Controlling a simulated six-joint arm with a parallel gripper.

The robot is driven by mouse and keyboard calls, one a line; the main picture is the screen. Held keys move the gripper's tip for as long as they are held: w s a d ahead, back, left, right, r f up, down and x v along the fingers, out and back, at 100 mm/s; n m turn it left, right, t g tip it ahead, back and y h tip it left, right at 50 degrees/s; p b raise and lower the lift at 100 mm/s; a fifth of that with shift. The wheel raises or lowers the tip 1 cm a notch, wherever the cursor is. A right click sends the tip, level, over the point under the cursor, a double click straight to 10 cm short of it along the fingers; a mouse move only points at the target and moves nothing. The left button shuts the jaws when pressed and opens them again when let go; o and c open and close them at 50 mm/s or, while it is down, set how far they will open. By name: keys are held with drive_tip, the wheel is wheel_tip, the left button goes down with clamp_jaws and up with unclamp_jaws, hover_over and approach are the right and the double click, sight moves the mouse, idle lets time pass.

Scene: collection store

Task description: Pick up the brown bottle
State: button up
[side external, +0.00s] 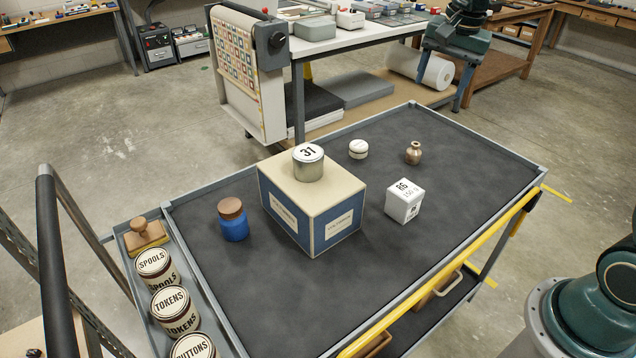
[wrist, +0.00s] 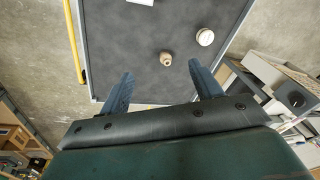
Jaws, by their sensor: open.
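The small brown bottle (side external: 413,153) stands upright on the dark cart top (side external: 300,290), toward its far right part. It also shows in the wrist view (wrist: 166,60), seen from above, in line between the fingertips but farther away. My gripper (side external: 438,88) is beyond the cart's far edge, up and to the right of the bottle in the side view. In the wrist view its two blue fingers (wrist: 160,71) are spread apart with nothing between them. My gripper is clear of the bottle.
A white round jar (side external: 358,149) and a white cube (side external: 404,202) stand near the bottle. A blue-and-cream box (side external: 338,222) bears a tin (side external: 308,164); a blue jar (side external: 234,222) stands left. Labelled tins (side external: 168,308) fill a side tray. A raised rim (side external: 480,132) borders the cart.

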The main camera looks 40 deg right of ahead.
drive_tip(key=w+d+f+m+g, duration=0.1)
drive_tip(key=w+d+f+m, duration=0.3)
drive_tip(key=w+d+f, duration=0.15)
drive_tip(key=m+g, duration=0.1)
drive_tip(key=m, duration=0.3)
approach(416, 144)
drive_tip(key=shift+w+d+f, duration=0.1)
drive_tip(key=shift+d+f, duration=0.05)
drive_tip(key=shift+f, duration=3.55)
drive_tip(key=shift+n, duration=0.3)
drive_tip(key=shift+f, duration=2.6)
drive_tip(key=c, duration=1.1)
